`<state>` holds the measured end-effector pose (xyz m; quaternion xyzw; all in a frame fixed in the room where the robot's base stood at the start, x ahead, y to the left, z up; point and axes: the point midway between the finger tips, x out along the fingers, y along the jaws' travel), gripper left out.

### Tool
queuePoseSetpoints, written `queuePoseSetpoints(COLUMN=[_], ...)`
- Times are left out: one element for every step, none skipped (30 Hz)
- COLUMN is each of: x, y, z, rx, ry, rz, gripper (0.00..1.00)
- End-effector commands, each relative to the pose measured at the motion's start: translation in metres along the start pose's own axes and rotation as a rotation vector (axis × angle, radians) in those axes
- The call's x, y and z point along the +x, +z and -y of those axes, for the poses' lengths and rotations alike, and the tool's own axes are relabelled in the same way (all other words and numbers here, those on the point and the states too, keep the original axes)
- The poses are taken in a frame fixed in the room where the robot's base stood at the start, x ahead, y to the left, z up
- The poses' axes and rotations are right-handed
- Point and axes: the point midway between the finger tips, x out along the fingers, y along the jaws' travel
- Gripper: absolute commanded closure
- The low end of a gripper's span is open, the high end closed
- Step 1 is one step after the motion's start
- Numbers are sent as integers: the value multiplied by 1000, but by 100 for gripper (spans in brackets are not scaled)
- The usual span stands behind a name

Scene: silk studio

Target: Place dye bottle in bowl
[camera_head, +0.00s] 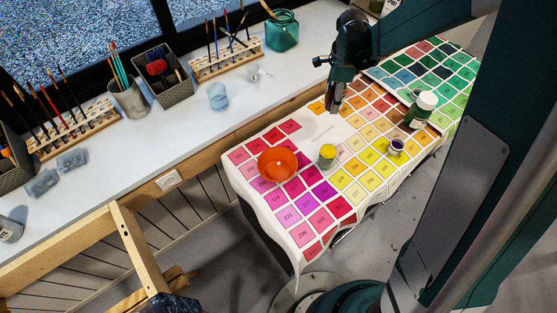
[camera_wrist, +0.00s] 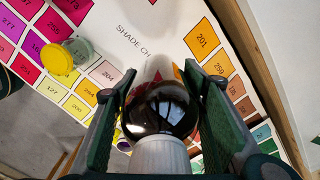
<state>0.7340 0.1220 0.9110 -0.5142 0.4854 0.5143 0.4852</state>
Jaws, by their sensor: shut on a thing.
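My gripper (camera_head: 335,108) is over the back edge of the chart-covered table, fingers pointing down. In the wrist view my gripper (camera_wrist: 160,105) is shut on a dye bottle (camera_wrist: 160,110), a dark, glossy, rounded bottle with a ribbed white top toward the camera. In the head view the held bottle is mostly hidden by the fingers, and I cannot tell its height above the table. The orange bowl (camera_head: 278,165) stands on the pink and red squares, left of and nearer than my gripper. It is apart from the gripper and looks empty.
A yellow jar (camera_head: 327,156) stands right beside the bowl; it also shows in the wrist view (camera_wrist: 66,56). The white counter (camera_head: 130,160) with brushes runs behind.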

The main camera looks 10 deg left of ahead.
Motion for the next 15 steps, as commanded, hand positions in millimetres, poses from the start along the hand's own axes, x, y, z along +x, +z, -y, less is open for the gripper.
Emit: queuePoseSetpoints(x=[-5,-6,-9,-11,-12,-14,-16,-18,-20,-22,-23,-25,-27,-28,-30], y=[12,18,27,33,40,48,54,60,67,73,79,85,91,96,102], z=[-10,-16,-24,-31,-37,-46,-52,-59,-67,-74,-81,-90,-97,-104,-113], rx=[-2,0,1,3,4,7,8,9,12,13,15,17,19,20,23], ry=[0,0,0,0,0,0,0,0,0,0,0,0,0,0,0], rz=[0,0,0,0,0,0,0,0,0,0,0,0,0,0,0], gripper=[76,76,76,76,76,76,76,76,76,76,76,76,76,76,76])
